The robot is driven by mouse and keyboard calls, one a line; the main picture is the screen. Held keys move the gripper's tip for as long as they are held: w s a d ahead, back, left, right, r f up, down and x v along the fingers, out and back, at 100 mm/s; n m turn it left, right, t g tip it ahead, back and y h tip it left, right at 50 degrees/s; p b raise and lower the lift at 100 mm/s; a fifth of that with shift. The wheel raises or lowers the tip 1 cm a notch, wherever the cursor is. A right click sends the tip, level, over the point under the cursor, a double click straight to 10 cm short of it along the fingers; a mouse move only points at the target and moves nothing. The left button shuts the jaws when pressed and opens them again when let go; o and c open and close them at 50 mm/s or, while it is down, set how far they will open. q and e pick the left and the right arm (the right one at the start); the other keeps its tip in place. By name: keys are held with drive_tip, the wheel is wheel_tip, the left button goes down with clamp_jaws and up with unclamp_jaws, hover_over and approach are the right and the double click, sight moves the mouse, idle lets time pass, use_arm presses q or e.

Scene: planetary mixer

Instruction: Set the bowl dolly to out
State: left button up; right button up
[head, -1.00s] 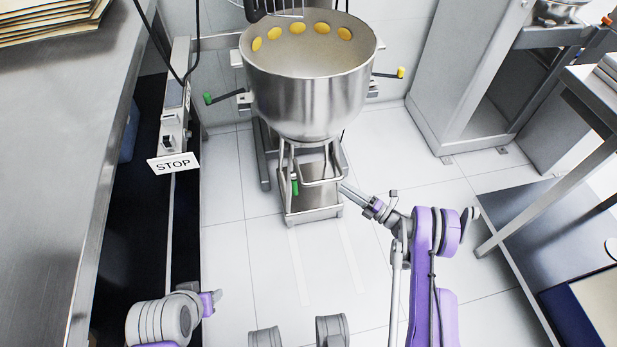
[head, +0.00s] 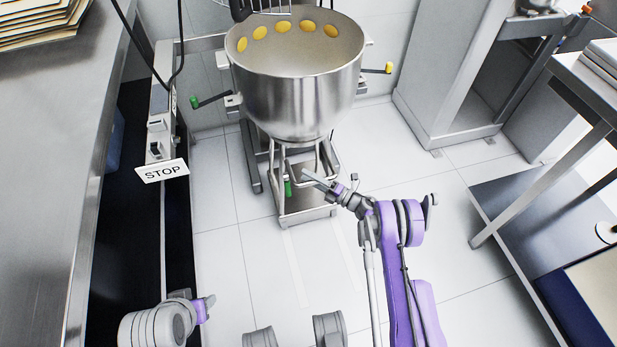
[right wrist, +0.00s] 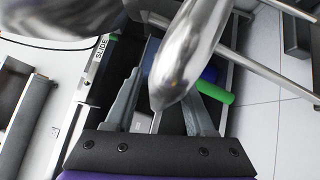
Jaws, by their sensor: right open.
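The bowl dolly (head: 306,214) stands on the floor under the big steel mixing bowl (head: 295,98). A green grip (head: 288,188) hangs at the dolly's front left; it shows in the right wrist view (right wrist: 216,93) beyond my fingers. My right gripper (head: 312,179) is open and empty at the dolly's front, just right of the green grip. In the right wrist view a shiny metal bar (right wrist: 180,65) crosses in front of the open fingers (right wrist: 160,90), partly hiding what lies between them. My left gripper (head: 208,303) is low at the left, away from the dolly; its jaws are unclear.
A steel counter (head: 45,180) runs along the left, with a STOP sign (head: 161,171) by its edge. Green (head: 194,102) and yellow (head: 389,68) knobbed levers flank the bowl. A steel table (head: 590,95) stands at the right. Floor in front of the dolly is clear.

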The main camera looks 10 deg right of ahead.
drive_tip(key=shift+w+a, duration=0.1)
clamp_jaws()
idle(1.4)
